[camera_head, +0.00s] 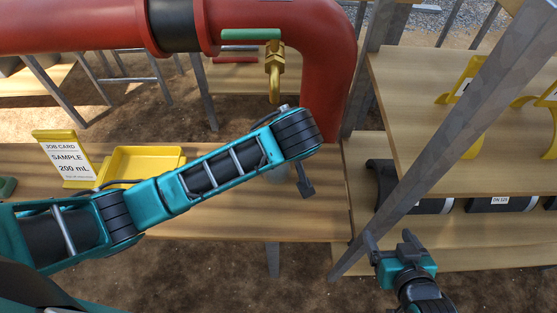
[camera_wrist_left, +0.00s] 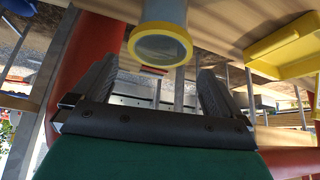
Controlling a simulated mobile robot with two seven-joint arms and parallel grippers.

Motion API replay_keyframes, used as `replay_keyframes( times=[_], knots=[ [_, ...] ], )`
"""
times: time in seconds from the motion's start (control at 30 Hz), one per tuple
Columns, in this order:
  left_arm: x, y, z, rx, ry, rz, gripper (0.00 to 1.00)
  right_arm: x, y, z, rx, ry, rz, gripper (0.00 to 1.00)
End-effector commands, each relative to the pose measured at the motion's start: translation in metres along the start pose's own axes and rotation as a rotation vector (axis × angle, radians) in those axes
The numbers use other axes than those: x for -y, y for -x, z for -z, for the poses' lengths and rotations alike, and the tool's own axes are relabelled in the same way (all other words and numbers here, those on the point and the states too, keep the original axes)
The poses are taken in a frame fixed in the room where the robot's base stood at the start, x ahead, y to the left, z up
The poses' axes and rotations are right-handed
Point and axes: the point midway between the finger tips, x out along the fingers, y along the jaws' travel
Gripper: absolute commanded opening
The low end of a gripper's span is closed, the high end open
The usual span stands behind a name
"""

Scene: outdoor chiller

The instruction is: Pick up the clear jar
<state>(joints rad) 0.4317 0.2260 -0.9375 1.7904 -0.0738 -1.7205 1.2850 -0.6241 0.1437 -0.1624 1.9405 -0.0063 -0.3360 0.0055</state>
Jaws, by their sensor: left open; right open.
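The clear jar (camera_wrist_left: 172,14) shows at the top of the left wrist view, with a yellow ring around its round end. In the head view only a pale patch of it (camera_head: 279,173) shows below my left forearm; the rest is hidden. My left gripper (camera_wrist_left: 157,72) is open, its fingers on either side of the jar's ringed end in the picture; I cannot tell if they touch it. In the head view this gripper (camera_head: 304,178) is mostly hidden behind its wrist. My right gripper (camera_head: 391,241) is open and empty, low at the right.
A yellow tray (camera_head: 148,160) and a job card (camera_head: 66,158) reading "SAMPLE 200 mL" stand on the wooden bench (camera_head: 225,222) at left. A brass tap (camera_head: 274,72) hangs from the red pipe (camera_head: 325,50) above. A grey diagonal post (camera_head: 440,142) crosses before the right shelves.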

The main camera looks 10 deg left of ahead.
Motion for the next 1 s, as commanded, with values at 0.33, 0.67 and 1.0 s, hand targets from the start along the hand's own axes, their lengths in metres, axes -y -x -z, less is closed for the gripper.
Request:
replay_keyframes(
  times=[0.33,0.67,1.0],
  knots=[
    [0.0,-0.06,0.0,-0.001,0.0,0.0,1.0,0.001,-0.007,-0.011,0.002,-0.001,0.001,0.81],
    [0.002,-0.096,-0.002,-0.001,-0.001,0.002,1.0,0.001,-0.011,-0.017,0.002,-0.001,0.001,0.81],
    [0.001,-0.118,-0.002,0.0,0.001,-0.002,1.0,0.001,-0.013,-0.02,0.002,-0.001,0.001,0.81]
  ],
)
